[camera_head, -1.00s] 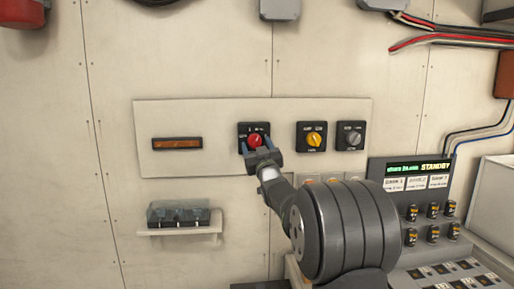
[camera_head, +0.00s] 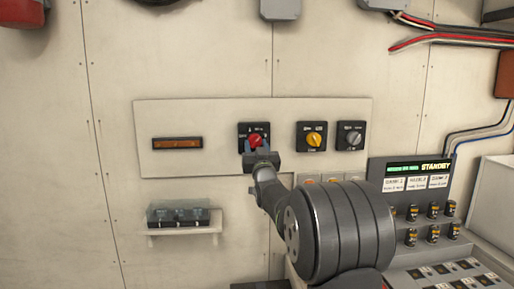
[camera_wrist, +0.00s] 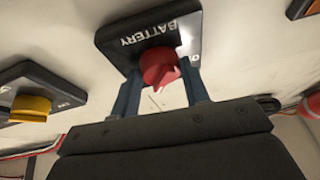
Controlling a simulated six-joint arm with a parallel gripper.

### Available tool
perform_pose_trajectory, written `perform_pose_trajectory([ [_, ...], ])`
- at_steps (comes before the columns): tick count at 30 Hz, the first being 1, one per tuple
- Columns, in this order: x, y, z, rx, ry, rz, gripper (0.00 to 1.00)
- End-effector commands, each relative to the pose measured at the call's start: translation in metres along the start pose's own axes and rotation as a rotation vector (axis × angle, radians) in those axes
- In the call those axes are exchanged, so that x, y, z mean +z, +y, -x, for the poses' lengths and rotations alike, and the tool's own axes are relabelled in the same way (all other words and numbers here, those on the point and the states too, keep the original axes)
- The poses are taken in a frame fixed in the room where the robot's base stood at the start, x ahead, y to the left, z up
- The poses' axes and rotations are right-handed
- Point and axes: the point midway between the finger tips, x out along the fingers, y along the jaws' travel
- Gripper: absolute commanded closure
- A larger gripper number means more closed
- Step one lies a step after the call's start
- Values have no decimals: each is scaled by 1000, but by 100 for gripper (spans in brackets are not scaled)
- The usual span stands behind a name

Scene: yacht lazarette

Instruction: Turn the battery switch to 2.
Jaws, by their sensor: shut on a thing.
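The battery switch (camera_head: 243,130) is a black square plate on the wall panel with a red knob (camera_head: 255,137). In the wrist view the plate (camera_wrist: 110,38) reads "BATTERY", and the red knob (camera_wrist: 160,66) stands out from it. My gripper (camera_head: 257,146) reaches the knob from below, one blue finger on each side, and is shut on it. In the wrist view the fingers (camera_wrist: 163,82) flank the knob. Most position marks are hidden or too small to read, so I cannot tell which number the knob points to.
A yellow-knob switch (camera_head: 313,139) and a grey-knob switch (camera_head: 351,138) sit to the right on the same panel (camera_head: 220,109). An orange bar (camera_head: 177,144) is at left. A small shelf (camera_head: 181,232) is below left. A console (camera_head: 411,171) stands at right.

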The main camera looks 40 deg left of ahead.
Motion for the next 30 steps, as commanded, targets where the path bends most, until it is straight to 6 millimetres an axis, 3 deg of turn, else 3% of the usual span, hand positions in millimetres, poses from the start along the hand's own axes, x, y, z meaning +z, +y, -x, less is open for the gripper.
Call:
perform_pose_trajectory([
  [15, -1, -6, -1, 163, 33, -385, 81],
  [30, -2, -7, -1, 232, 45, -543, 81],
])
